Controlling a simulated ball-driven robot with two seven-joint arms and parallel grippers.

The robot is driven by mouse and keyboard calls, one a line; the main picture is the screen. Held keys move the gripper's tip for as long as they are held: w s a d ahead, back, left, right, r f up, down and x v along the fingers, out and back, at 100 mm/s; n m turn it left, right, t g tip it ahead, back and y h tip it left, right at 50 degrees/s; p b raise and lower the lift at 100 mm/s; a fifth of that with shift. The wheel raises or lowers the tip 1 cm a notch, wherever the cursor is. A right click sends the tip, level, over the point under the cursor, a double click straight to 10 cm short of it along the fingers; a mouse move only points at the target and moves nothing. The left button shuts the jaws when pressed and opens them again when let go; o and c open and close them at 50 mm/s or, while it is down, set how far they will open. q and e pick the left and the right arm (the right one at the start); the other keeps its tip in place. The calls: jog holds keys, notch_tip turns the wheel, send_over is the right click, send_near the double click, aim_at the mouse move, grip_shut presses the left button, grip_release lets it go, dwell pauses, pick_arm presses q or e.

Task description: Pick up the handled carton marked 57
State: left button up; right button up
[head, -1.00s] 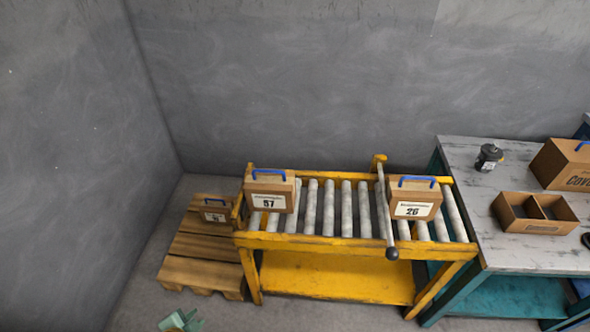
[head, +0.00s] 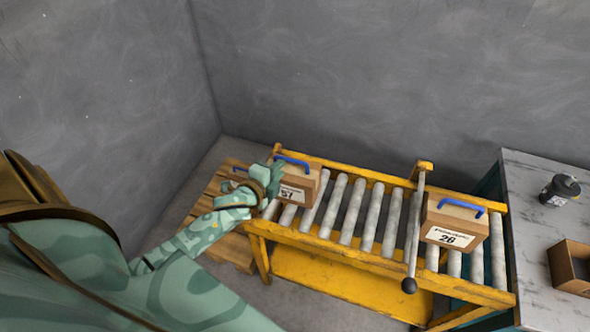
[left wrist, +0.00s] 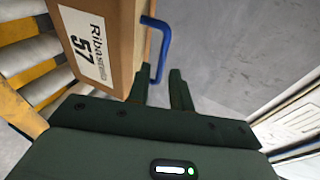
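The carton marked 57 (head: 304,185) is a brown box with a white label and a blue handle (head: 294,162) on top. It sits at the left end of the roller conveyor. My left gripper (head: 275,172) is at its left side in the head view, partly covering the label. In the left wrist view, the carton (left wrist: 112,25) is at the upper left. The two dark fingers (left wrist: 161,82) stand apart, with one end of the blue handle (left wrist: 163,50) showing between their tips. I cannot tell whether they touch it. My right gripper is not in view.
A wooden pallet (head: 232,248) is at left, a grey table (head: 545,190) at right.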

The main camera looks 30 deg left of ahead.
aim_at(291, 160)
pick_arm(q)
jog(key=x, duration=0.3)
jog(key=shift+w+f+b, duration=0.15)
jog(key=shift+w+b, duration=0.1)
jog(key=shift+b, duration=0.15)
jog(key=x, duration=0.1)
jog(key=b+x, duration=0.1)
jog(key=x, duration=0.1)
jog(key=b+x, duration=0.1)
jog(key=x, duration=0.1)
jog(key=shift+w+d, duration=0.2)
jog(key=shift+d, duration=0.1)
jog(key=shift+r, duration=0.2)
grip_shut()
dwell(0.3)
jog(key=shift+w+r, duration=0.1)
jog(key=shift+r, duration=0.05)
